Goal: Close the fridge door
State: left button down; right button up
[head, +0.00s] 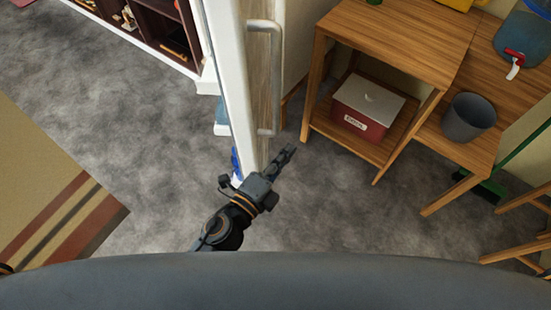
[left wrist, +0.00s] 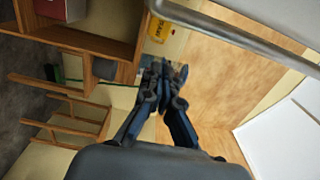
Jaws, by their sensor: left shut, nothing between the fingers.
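The fridge door (head: 256,100) stands open and shows nearly edge-on in the head view, with a white edge and a wood-coloured outer face. A grey bar handle (head: 277,80) is on its right side. In the left wrist view the wooden door face (left wrist: 225,85) fills the right side, and the handle (left wrist: 245,38) crosses the top right. My left gripper (head: 290,150) is shut and empty, low and just right of the door's near end. It also shows in the left wrist view (left wrist: 163,68), apart from the handle. My right gripper is out of view.
Wooden tables (head: 395,35) stand to the right, with a red box (head: 368,105) on a lower shelf and a grey bin (head: 468,117). A dark red shelf unit (head: 160,28) is at the upper left. A striped rug (head: 45,185) lies left on clear grey floor.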

pick_arm(q)
jog(key=w, duration=0.2)
jog(key=w+a, duration=0.1)
jog(key=w, duration=0.1)
jog(key=shift+w+a+p, duration=0.2)
jog(key=shift+w+p, duration=0.15)
jog(key=shift+p, duration=0.05)
jog(key=shift+a, duration=0.15)
